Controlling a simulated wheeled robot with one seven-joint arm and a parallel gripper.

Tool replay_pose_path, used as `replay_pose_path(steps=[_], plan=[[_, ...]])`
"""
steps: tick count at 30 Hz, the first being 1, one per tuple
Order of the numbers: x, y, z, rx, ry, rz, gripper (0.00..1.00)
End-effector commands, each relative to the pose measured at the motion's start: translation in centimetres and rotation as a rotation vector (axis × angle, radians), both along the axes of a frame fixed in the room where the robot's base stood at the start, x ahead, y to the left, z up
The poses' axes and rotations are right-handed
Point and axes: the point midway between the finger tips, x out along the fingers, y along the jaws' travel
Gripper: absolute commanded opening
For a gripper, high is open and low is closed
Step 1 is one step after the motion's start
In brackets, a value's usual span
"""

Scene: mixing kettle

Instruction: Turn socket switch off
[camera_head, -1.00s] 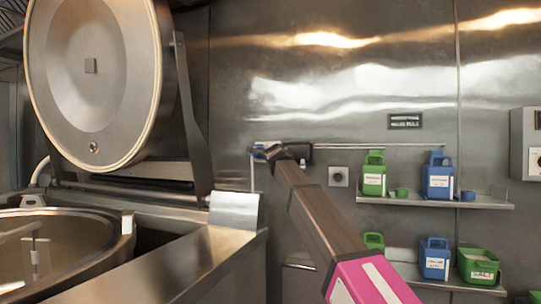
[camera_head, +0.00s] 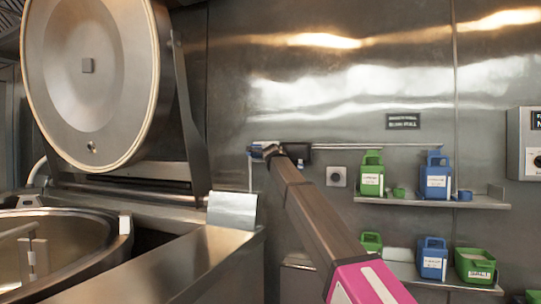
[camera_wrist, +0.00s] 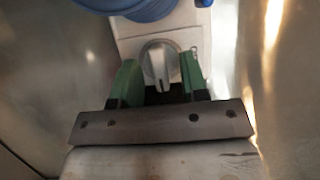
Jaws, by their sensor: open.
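The socket switch is a grey rotary knob (camera_wrist: 158,62) on a pale box (camera_wrist: 187,40) in the wrist view, with its pointer toward the gripper's base. A blue round socket part (camera_wrist: 135,8) is cut off at the top edge. My gripper (camera_wrist: 159,72) is open, with one green finger on each side of the knob. I cannot tell whether either finger touches it. In the head view my gripper (camera_head: 268,153) is at the back wall, beside a small blue part (camera_head: 256,151); the knob is hidden there.
A kettle (camera_head: 75,262) with its lid (camera_head: 88,75) raised stands at left. A wall fitting (camera_head: 337,176) is right of my gripper. Shelves (camera_head: 420,202) with green (camera_head: 371,176) and blue (camera_head: 435,180) containers stand further right. A control box (camera_head: 525,150) is at the right edge.

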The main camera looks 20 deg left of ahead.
Motion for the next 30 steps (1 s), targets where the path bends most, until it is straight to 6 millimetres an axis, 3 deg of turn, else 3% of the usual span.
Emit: replay_pose_path(steps=[5,9,20,30], plan=[[-0.04,-0.01,-0.02,0.0,0.0,0.0,0.4],[-0.05,-0.02,-0.02,0.0,0.0,0.0,0.0],[-0.04,-0.01,0.01,-0.027,0.002,0.0,0.0],[0.01,-0.01,0.2,-0.226,0.019,-0.002,0.0]])
